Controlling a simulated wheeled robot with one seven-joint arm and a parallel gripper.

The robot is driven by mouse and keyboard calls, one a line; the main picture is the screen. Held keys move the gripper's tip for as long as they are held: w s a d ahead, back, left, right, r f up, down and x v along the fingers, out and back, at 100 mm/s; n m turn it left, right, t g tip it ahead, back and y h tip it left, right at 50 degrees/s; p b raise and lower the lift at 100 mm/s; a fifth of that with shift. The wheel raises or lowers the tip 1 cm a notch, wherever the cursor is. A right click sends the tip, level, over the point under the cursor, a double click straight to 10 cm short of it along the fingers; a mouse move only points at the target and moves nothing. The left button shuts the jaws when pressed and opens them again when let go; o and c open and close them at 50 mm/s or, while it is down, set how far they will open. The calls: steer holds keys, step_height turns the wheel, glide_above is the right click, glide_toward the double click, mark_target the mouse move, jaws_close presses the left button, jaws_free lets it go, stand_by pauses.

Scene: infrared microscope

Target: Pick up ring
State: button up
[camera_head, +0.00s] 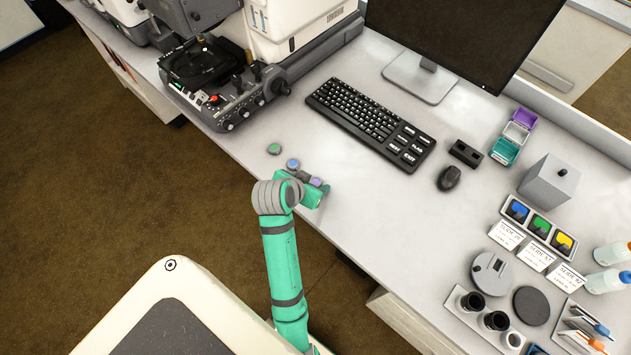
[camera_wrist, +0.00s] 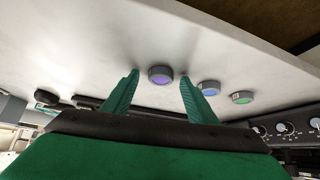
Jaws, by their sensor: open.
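Three small grey rings with coloured centres lie in a row on the white bench. The purple ring (camera_head: 316,183) is nearest my gripper (camera_head: 312,188), the blue ring (camera_head: 293,164) is in the middle and the green ring (camera_head: 274,148) is farthest left. In the wrist view the purple ring (camera_wrist: 161,76) shows between the two green fingertips of my open gripper (camera_wrist: 160,80), with a gap on both sides. I cannot tell how far along the fingers it sits. The blue ring (camera_wrist: 208,88) and the green ring (camera_wrist: 242,98) show to the right, outside the fingers.
A microscope (camera_head: 205,70) stands at the back left. A keyboard (camera_head: 370,125), a mouse (camera_head: 449,178) and a monitor (camera_head: 465,40) are beyond the rings. Slide trays (camera_head: 540,225), a grey box (camera_head: 548,184) and dark cylinders (camera_head: 495,321) fill the right side. The bench around the rings is clear.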

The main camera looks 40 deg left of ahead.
steer(key=shift+c, duration=0.4)
steer(key=shift+s, duration=0.1)
steer(key=c, duration=1)
steer(key=shift+c, duration=0.2)
step_height(320, 180, up, 10)
